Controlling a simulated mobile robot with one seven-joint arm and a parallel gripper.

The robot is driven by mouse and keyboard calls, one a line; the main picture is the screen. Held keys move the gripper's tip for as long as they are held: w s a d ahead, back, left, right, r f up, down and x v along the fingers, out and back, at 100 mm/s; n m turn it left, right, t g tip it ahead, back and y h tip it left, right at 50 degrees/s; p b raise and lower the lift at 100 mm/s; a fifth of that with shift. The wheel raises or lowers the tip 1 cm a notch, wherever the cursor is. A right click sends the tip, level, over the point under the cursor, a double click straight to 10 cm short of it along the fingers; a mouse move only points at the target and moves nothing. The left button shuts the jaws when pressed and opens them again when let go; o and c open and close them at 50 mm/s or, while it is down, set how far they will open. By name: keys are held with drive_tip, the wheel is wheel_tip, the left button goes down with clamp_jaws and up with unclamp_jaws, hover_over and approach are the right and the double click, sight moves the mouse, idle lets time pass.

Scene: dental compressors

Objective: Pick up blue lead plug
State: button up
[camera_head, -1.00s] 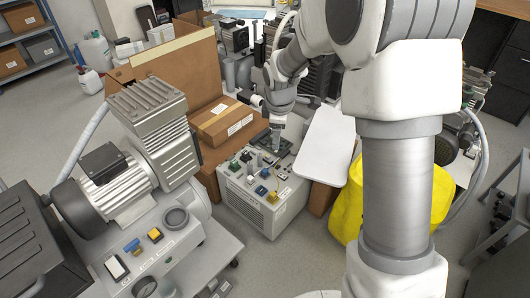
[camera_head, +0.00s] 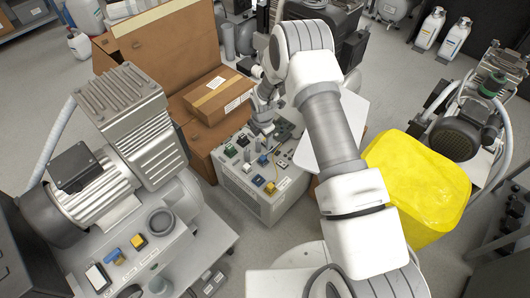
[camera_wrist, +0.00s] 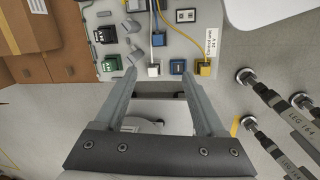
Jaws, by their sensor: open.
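A small blue plug (camera_head: 258,181) sits beside a yellow plug (camera_head: 270,188) near the front edge of the light box's panel. In the wrist view a dark bluish plug (camera_wrist: 177,67), likely the same one, lies beside the yellow plug (camera_wrist: 204,68). A pale plug with a dark top (camera_wrist: 154,70) is on its other side. My gripper (camera_wrist: 160,74) is open and empty, with the dark bluish and pale plugs in view between its fingertips. In the head view my gripper (camera_head: 266,135) is over the box's far part, its fingertips partly hidden.
The light box (camera_head: 243,203) carries several sockets and cables. A cardboard box (camera_head: 217,95) stands behind it. A grey compressor (camera_head: 100,185) is at left, with another blue part (camera_head: 115,257) on its panel. A yellow bin (camera_head: 420,185) is at right.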

drive_tip(key=f, duration=0.2)
drive_tip(key=b, duration=0.4)
hover_over(263, 158)
drive_tip(key=s, duration=0.2)
drive_tip(key=f, duration=1.1)
drive_tip(key=shift+w+a+f, duration=0.15)
drive_tip(key=shift+w+f, duration=0.05)
drive_tip(key=f, duration=0.1)
drive_tip(key=w+f+b, duration=0.1)
drive_tip(key=f, duration=0.1)
drive_tip(key=f+b, duration=0.1)
drive_tip(key=f, duration=0.1)
drive_tip(key=shift+w+d, duration=0.2)
drive_tip(key=shift+w, duration=0.05)
drive_tip(key=shift+r, duration=0.1)
clamp_jaws()
